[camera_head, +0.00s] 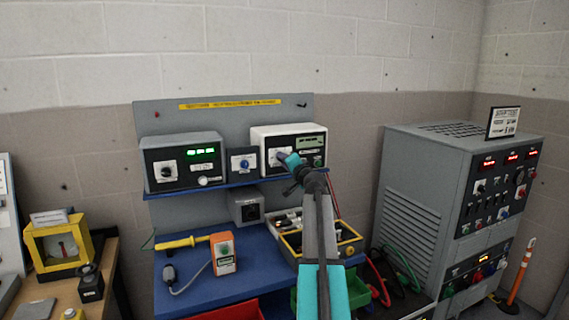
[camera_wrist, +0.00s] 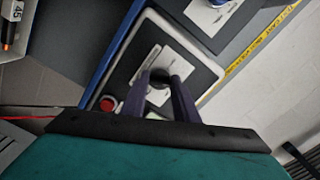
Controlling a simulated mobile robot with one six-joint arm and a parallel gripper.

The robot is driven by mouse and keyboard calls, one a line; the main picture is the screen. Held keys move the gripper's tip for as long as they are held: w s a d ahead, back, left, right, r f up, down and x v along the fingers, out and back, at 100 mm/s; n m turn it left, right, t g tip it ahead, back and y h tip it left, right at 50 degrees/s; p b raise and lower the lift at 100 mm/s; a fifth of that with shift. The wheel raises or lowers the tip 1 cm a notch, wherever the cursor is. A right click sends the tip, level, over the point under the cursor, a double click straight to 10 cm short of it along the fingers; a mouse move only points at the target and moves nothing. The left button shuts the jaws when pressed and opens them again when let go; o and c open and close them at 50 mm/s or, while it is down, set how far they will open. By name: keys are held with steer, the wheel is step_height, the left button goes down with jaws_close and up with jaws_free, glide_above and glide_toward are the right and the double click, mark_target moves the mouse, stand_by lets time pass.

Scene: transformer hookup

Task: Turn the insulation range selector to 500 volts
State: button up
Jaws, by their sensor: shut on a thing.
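A white-cased instrument (camera_head: 262,132) with a dark front and a small display stands on the right of the blue shelf. In the wrist view its dark face (camera_wrist: 190,65) fills the middle, tilted. My gripper (camera_head: 281,157) reaches the left part of this face. In the wrist view my gripper's two fingers (camera_wrist: 160,84) are closed on a dark selector knob (camera_wrist: 160,75) over a white label plate (camera_wrist: 147,62). The fingers hide most of the knob. I cannot read its pointer position or the range markings.
A grey instrument (camera_head: 183,140) with green digits stands left on the shelf, with a small blue-knobbed box (camera_head: 243,162) between. A red button (camera_wrist: 107,104) is near my fingers. An orange handheld meter (camera_head: 223,254) lies on the blue bench below. A grey cabinet (camera_head: 420,210) stands right.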

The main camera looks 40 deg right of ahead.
steer(key=m+p, duration=0.1)
steer(key=m, duration=0.2)
steer(key=m+p, duration=0.1)
steer(key=m, duration=0.3)
steer(key=m+p, duration=0.2)
steer(key=m, duration=0.2)
steer(key=shift+d+r, duration=0.1)
steer(key=shift+r, duration=0.15)
steer(key=shift+m, duration=0.3)
steer(key=o, duration=1.1)
steer(key=shift+c, duration=0.2)
steer(key=shift+s, duration=0.1)
steer(key=b+v, duration=0.3)
steer(key=v, duration=1)
steer(key=shift+s, duration=0.3)
